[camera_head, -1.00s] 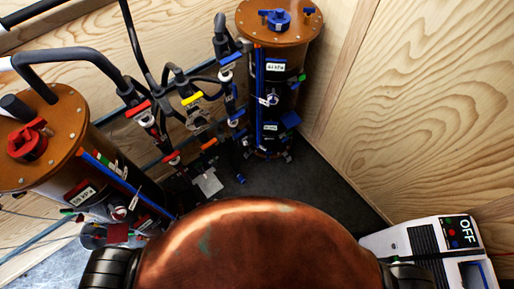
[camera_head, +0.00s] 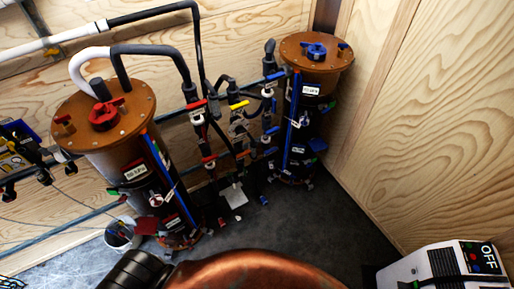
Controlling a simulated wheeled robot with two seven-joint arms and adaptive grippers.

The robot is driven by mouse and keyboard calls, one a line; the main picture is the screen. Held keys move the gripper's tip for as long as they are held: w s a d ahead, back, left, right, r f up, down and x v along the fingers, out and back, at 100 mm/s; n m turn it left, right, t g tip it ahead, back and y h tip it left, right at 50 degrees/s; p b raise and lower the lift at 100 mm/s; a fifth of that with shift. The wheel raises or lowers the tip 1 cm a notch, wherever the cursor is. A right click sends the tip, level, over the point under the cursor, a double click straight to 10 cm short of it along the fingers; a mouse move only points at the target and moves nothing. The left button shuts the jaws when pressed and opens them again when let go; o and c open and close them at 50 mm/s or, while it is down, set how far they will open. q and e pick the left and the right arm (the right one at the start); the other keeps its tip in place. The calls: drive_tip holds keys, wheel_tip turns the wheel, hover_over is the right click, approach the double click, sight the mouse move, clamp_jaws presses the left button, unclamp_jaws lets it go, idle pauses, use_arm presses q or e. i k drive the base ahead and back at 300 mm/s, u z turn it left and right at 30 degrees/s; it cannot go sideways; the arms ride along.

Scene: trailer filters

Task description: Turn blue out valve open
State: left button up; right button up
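The blue-marked filter tank (camera_head: 313,75) stands at the back, right of centre, with an orange-brown lid and a blue knob (camera_head: 317,50) on top. Neither of my grippers is in view.
A red-marked filter tank (camera_head: 124,125) stands at left. Pipes with red (camera_head: 198,105) and yellow (camera_head: 238,105) handles run between the tanks. A white box (camera_head: 440,265) marked OFF sits at lower right. Dark floor (camera_head: 340,215) is clear before the blue-marked tank.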

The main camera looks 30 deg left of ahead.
sight(271, 150)
drive_tip(key=u, duration=0.75)
drive_tip(key=i, duration=0.85)
drive_tip(key=u, duration=0.45)
